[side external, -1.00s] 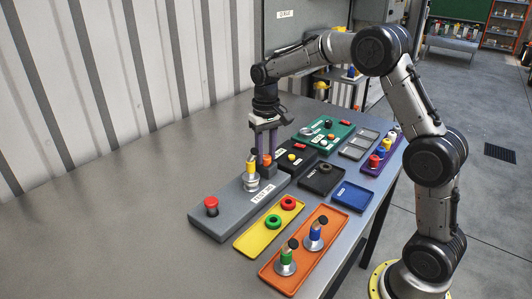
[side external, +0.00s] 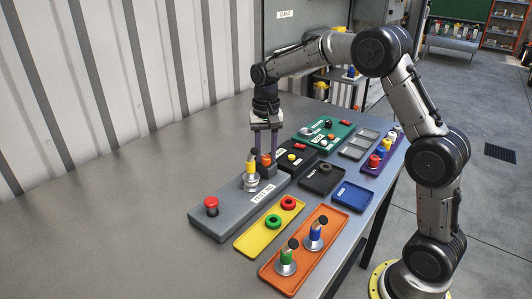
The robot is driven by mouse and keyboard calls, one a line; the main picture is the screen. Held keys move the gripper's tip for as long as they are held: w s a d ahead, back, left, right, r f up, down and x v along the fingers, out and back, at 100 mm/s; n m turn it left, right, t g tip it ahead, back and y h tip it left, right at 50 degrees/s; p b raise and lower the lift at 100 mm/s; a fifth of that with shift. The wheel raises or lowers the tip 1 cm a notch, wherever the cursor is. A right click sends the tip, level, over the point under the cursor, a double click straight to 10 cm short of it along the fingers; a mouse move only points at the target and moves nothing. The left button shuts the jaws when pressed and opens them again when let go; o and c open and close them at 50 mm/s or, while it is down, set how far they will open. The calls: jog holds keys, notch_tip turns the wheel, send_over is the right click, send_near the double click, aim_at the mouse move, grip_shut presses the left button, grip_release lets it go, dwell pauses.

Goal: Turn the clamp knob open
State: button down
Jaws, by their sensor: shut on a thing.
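The clamp knob (side external: 266,159) is orange and sits on a small dark block at the back end of the grey test fixture (side external: 225,213). My gripper (side external: 266,155) points straight down over it, its two fingers shut on the knob. The fingers partly hide the knob, so its turn angle cannot be read. A yellow-bodied, black-topped part (side external: 251,172) stands upright on a metal seat in the fixture, just left of my fingers.
A red button (side external: 211,203) stands on the fixture's front end. A yellow tray (side external: 258,238) with rings and an orange tray (side external: 283,273) with two upright parts lie to the right. A black box (side external: 294,157) is close behind. The table's left side is clear.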

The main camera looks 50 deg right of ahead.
aim_at(266, 157)
jog(key=shift+r, duration=0.1)
jog(key=c, duration=0.5)
grip_release()
jog(key=shift+c, duration=0.2)
notch_tip(266, 157, up, 14)
